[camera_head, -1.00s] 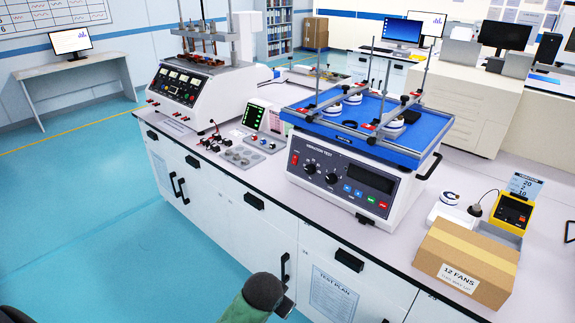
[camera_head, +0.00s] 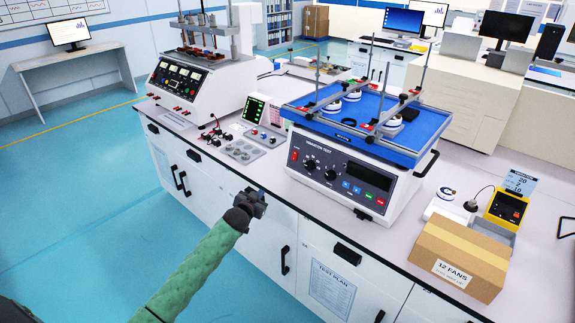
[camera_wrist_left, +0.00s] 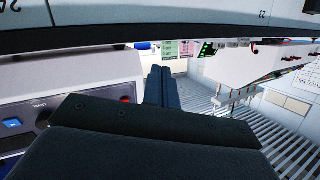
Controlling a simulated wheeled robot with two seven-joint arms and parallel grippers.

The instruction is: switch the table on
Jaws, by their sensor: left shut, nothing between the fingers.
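The vibration tester (camera_head: 345,175) is a white box on the bench with a blue shaking table (camera_head: 375,133) on top. Its dark front panel has a red switch (camera_head: 295,157) at the left end, two black knobs, blue, green and red buttons, and a dark display (camera_head: 370,176). My left gripper (camera_head: 260,197) is shut and empty, in front of the bench edge, lower left of the panel and apart from it. In the left wrist view, which looks upside down, the fingers (camera_wrist_left: 160,85) point at the scene; the red switch (camera_wrist_left: 125,99) shows left of them. My right gripper is not visible.
A cardboard box (camera_head: 460,259) stands at the bench's right front, with a yellow meter (camera_head: 507,208) behind it. Left of the tester are leads, small round parts (camera_head: 242,151) and another white instrument (camera_head: 195,90). Floor in front of the bench is free.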

